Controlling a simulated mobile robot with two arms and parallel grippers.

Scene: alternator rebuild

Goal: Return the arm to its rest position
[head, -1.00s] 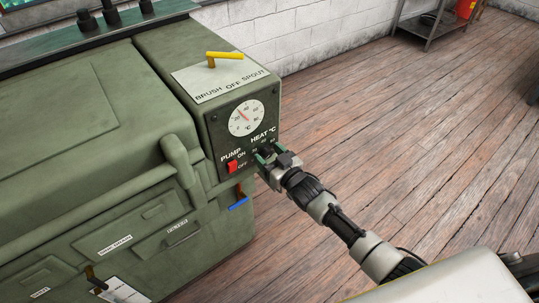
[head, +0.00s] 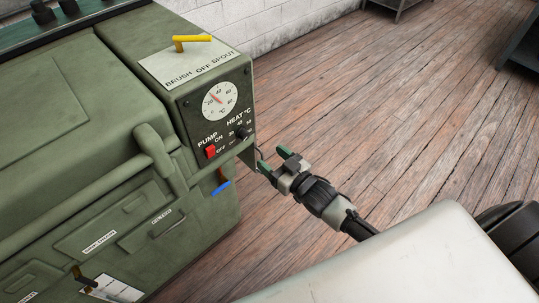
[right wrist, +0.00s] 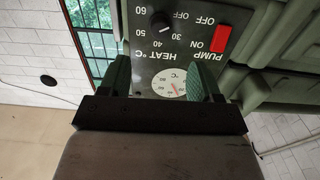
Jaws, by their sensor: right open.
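My right gripper (head: 272,160) is open and empty, just off the right side of the green machine's control panel (head: 188,118). The heat knob (head: 243,134) on that panel is clear of the fingers. In the right wrist view the two green-padded fingers (right wrist: 160,80) stand apart, with the knob (right wrist: 160,22) beyond them and nothing between them. The red pump switch (head: 210,152) and the temperature dial (head: 220,101) show on the panel. My left gripper is not in view.
The green machine (head: 60,170) fills the left side. A yellow handle (head: 192,41) sits on its top plate, and a blue-ended lever (head: 221,187) sticks out below the panel. The wooden floor (head: 400,120) to the right is mostly open. A dark cabinet (head: 524,45) stands at the far right.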

